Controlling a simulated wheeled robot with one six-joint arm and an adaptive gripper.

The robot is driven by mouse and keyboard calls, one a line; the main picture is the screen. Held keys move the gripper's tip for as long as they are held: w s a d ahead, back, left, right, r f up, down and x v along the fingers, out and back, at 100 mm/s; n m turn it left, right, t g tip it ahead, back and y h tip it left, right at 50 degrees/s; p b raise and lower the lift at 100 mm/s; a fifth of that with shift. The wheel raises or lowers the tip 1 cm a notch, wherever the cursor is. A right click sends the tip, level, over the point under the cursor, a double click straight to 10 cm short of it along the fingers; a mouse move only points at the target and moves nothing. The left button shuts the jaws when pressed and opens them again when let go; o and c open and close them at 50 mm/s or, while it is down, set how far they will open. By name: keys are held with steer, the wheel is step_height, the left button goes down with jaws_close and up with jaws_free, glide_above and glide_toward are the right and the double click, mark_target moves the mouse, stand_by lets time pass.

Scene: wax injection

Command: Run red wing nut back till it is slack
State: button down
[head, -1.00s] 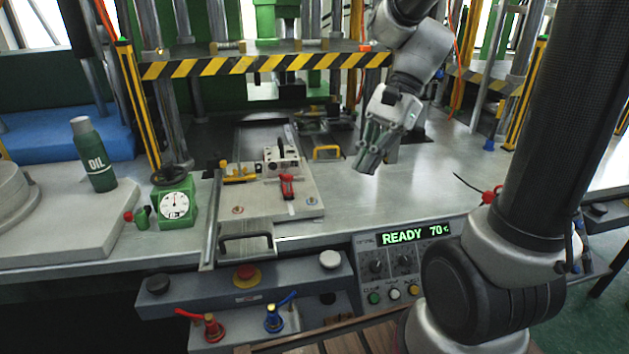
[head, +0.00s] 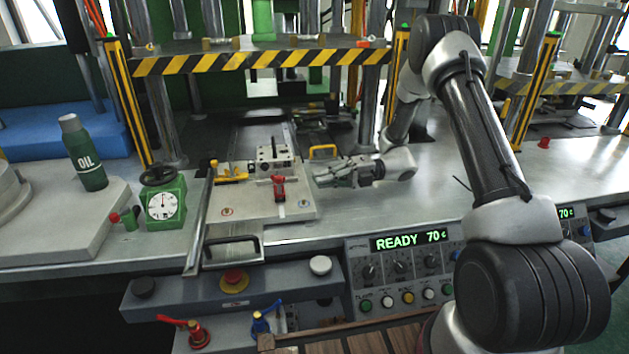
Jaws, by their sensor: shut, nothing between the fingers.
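The red wing nut (head: 279,187) stands on the front part of the light metal mould plate (head: 245,207), just in front of a small block with holes. My gripper (head: 318,174) is to the right of the wing nut, held low and level, with its fingers pointing left toward it. The fingers are closed with nothing between them. A gap separates the fingertips from the wing nut. How tight the wing nut is cannot be seen.
A metal block (head: 272,157), a yellow clamp (head: 232,171) and a yellow handle (head: 322,152) surround the wing nut. A striped beam (head: 260,62) crosses above the back. A green gauge (head: 163,204) and oil bottle (head: 84,155) stand left.

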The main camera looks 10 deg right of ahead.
mark_target(293, 198)
steer(key=a, duration=0.2)
steer(key=s+a, duration=0.1)
steer(key=a, duration=0.5)
steer(key=shift+s+a, duration=0.2)
steer(key=shift+a, duration=0.05)
